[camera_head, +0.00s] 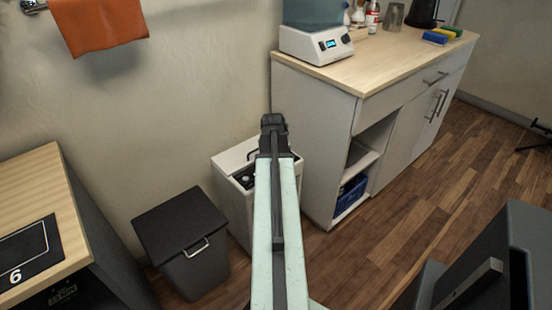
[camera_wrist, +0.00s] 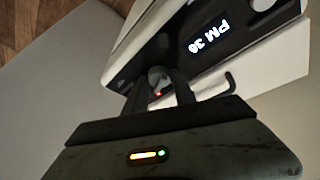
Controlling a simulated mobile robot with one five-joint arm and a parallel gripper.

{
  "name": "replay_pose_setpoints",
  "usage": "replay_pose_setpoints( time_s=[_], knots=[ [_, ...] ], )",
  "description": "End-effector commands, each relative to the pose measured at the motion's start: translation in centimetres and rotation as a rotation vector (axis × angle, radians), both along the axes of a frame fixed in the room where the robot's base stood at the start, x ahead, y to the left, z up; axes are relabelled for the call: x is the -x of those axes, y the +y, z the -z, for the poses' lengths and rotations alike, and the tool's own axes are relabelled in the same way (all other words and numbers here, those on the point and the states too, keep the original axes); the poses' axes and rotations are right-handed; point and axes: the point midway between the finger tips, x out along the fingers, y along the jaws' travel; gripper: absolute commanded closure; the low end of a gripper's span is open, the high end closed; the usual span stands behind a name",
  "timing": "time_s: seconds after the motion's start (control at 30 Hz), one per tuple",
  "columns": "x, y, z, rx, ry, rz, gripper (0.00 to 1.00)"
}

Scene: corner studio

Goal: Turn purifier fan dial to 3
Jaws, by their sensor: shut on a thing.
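The purifier is a white box (camera_head: 225,165) with a dark control panel, standing on the floor between the bin and the cabinet. My arm covers its right part in the head view. In the wrist view, its dark panel (camera_wrist: 240,33) has a lit display reading about "PM 30". The fan dial (camera_wrist: 157,74) is a small pale knob on that panel, partly hidden by the fingers. My gripper (camera_wrist: 160,80) is shut on it, one dark finger on each side. A small red light shows between the fingers. The dial's setting and numbers cannot be read.
A dark lidded bin (camera_head: 180,222) stands left of the purifier, and a wooden-topped cabinet (camera_head: 315,140) close on its right. A wooden desk (camera_head: 35,185) is at the far left. Open wood floor (camera_head: 400,225) lies right of my arm.

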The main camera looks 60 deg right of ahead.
Motion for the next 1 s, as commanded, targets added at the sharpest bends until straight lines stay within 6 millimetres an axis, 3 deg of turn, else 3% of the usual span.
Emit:
replay_pose_setpoints(
  time_s=[0.6, 1.0],
  knots=[
    [-0.79, -0.07, -0.01, 0.002, -0.001, 0.572, 1.0],
    [-0.96, -0.09, 0.01, 0.001, -0.002, 0.829, 1.0]
  ],
)
